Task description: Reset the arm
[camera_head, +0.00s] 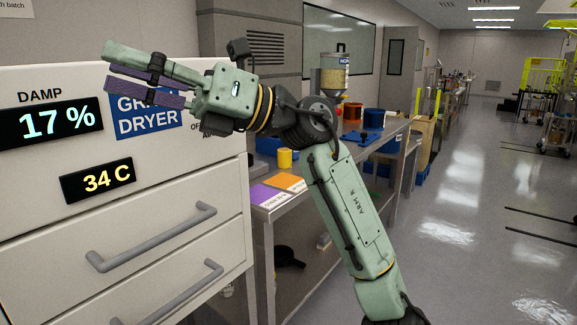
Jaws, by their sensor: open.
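My arm rises from the lower right and bends at the elbow, with its forearm reaching up and to the left. My gripper (146,80) is open and empty, its two fingers pointing left with a narrow gap between them. The fingers are in front of the white dryer cabinet (222,195), over the blue dryer label (155,125), which they partly hide. I cannot tell how far the fingers are from the cabinet face.
The dryer has two grey drawer handles (155,236) and displays reading 17 % (57,124) and 34 C (97,180). A steel bench (270,208) behind my arm holds a yellow cup (285,158) and coloured containers. The floor aisle (465,200) on the right is clear.

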